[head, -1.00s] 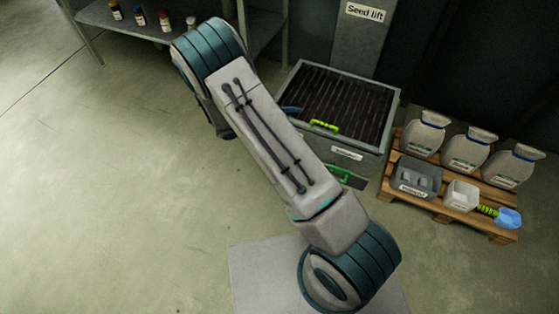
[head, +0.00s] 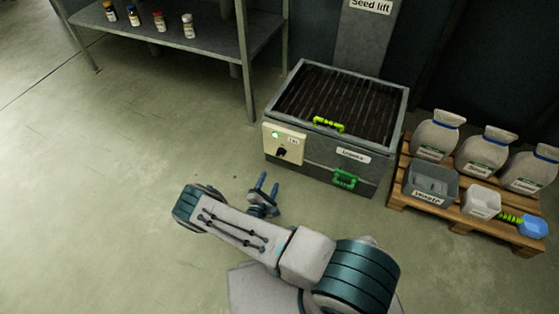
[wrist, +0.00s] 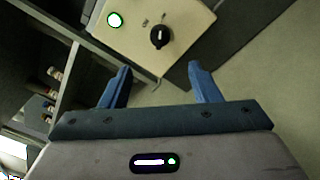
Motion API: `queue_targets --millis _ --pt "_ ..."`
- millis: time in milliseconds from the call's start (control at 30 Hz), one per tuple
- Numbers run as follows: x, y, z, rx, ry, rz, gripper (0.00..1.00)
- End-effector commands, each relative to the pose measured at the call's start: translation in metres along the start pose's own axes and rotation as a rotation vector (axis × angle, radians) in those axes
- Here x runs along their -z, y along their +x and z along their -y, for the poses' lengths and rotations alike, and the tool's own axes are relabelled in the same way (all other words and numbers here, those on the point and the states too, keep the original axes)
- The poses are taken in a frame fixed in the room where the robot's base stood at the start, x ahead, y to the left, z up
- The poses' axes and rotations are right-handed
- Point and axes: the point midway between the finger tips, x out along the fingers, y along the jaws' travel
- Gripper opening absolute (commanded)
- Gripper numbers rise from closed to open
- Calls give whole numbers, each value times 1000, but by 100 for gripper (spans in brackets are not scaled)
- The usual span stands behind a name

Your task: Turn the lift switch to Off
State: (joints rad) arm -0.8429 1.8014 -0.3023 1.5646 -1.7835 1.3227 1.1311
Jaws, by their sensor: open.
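The lift switch is a black rotary knob (head: 281,152) on a cream panel (head: 295,150) on the front left of the grated box. In the wrist view the knob (wrist: 160,37) sits beyond my fingertips, with a small white mark and lettering too small to read surely. A green lamp (wrist: 115,20) glows on the panel beside it; it also shows in the head view (head: 275,134). My gripper (head: 268,181) has two blue fingers, spread open and empty, a little in front of and below the panel. In the wrist view the gripper (wrist: 160,78) points toward the knob without touching it.
The box (head: 338,100) under the seed lift column (head: 364,45) has yellow-green and green handles. A pallet (head: 455,222) with sacks, a grey bin and a scoop stands right. A shelf (head: 190,50) with several bottles stands behind left. The left floor is clear.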

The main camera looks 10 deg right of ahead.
Motion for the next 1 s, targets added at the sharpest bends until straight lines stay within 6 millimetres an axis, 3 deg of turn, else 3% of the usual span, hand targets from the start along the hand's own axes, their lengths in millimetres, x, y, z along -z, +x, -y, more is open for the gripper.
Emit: queue_targets --millis 600,800,1000 --pt "0 114 3 3 1 5 56" --pt "-1 131 1 2 1 4 56" --pt "-2 134 0 3 0 3 56"
